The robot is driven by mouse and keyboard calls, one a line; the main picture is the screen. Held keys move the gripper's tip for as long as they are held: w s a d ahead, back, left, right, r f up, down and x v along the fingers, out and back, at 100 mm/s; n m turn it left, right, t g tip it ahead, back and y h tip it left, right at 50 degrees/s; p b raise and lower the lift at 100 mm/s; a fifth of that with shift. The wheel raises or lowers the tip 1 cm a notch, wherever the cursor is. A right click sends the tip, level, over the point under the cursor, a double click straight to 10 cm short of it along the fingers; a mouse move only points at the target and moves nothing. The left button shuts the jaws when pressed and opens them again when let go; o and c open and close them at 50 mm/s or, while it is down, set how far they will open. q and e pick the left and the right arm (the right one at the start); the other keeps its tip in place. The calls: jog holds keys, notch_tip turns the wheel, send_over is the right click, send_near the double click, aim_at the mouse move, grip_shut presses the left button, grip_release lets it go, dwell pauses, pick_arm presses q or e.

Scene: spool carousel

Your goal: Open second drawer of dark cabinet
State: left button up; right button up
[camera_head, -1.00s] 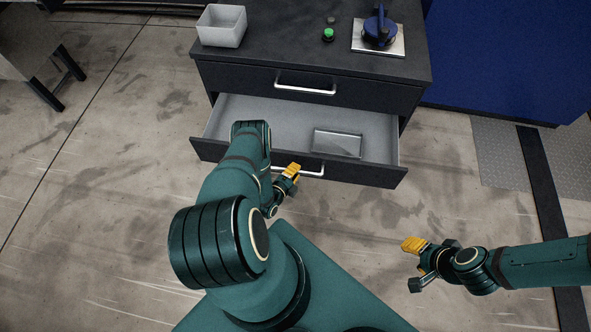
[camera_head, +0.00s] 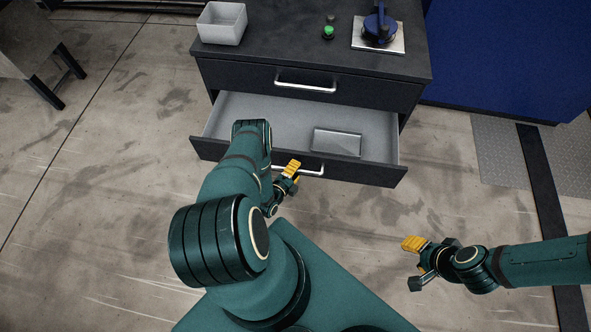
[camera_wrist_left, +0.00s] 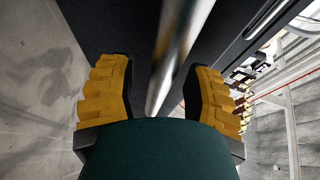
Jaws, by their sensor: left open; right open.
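The dark cabinet (camera_head: 220,76) stands ahead, its top drawer (camera_head: 360,92) shut. The second drawer (camera_head: 370,172) is pulled out, showing its grey inside and a grey metal box (camera_head: 337,142) lying in it. My left gripper (camera_head: 291,178) is at the second drawer's bar handle (camera_head: 312,170), partly hidden by my own arm. In the left wrist view the yellow fingers of my left gripper (camera_wrist_left: 160,100) are open, with the silver bar handle (camera_wrist_left: 178,50) running between them, not clamped. My right gripper (camera_head: 412,264) is open and empty over the floor at the right.
On the cabinet top stand a light grey bin (camera_head: 222,23), a green button (camera_head: 328,32) and a blue device on a plate (camera_head: 378,28). A blue panel (camera_head: 505,50) stands to the right. A table (camera_head: 30,45) is at far left. The floor in front is clear.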

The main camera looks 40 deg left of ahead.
pick_arm(q)
jog(key=v, duration=1.2)
